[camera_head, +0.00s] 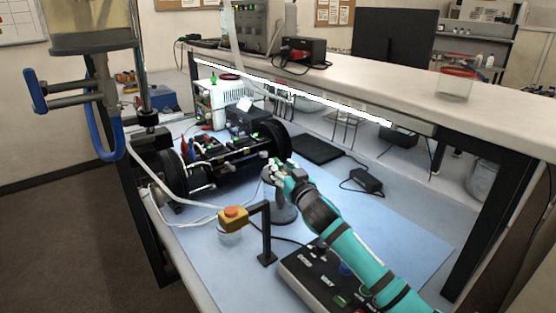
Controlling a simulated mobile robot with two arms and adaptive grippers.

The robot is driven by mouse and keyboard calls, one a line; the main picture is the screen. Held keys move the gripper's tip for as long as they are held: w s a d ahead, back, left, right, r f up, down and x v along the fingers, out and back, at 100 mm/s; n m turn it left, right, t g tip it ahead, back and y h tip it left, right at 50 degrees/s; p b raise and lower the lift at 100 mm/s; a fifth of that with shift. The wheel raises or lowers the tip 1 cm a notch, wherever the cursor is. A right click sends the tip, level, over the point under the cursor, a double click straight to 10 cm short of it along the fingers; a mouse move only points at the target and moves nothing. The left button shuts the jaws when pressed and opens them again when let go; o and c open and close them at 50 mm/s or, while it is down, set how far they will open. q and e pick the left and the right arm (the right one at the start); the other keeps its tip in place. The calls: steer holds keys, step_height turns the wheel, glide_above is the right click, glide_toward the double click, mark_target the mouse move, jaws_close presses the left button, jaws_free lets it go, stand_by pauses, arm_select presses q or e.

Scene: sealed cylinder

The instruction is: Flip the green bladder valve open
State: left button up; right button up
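A black cylinder apparatus (225,160) with dark end discs lies on the blue mat. My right gripper (272,170) is at the end of the teal arm, near the right end disc of the apparatus and above a grey round stand. Its fingers are small and partly hidden by the wrist, so I cannot tell if they are open. My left gripper is not in view.
A control box (325,280) lies under my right arm. A clear tank with blue piping (93,45) stands at the left.

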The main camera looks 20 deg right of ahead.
mark_target(282, 166)
steer(key=shift+w+a, duration=0.15)
steer(key=shift+w, duration=1.7)
steer(key=shift+c, duration=0.3)
jaws_close()
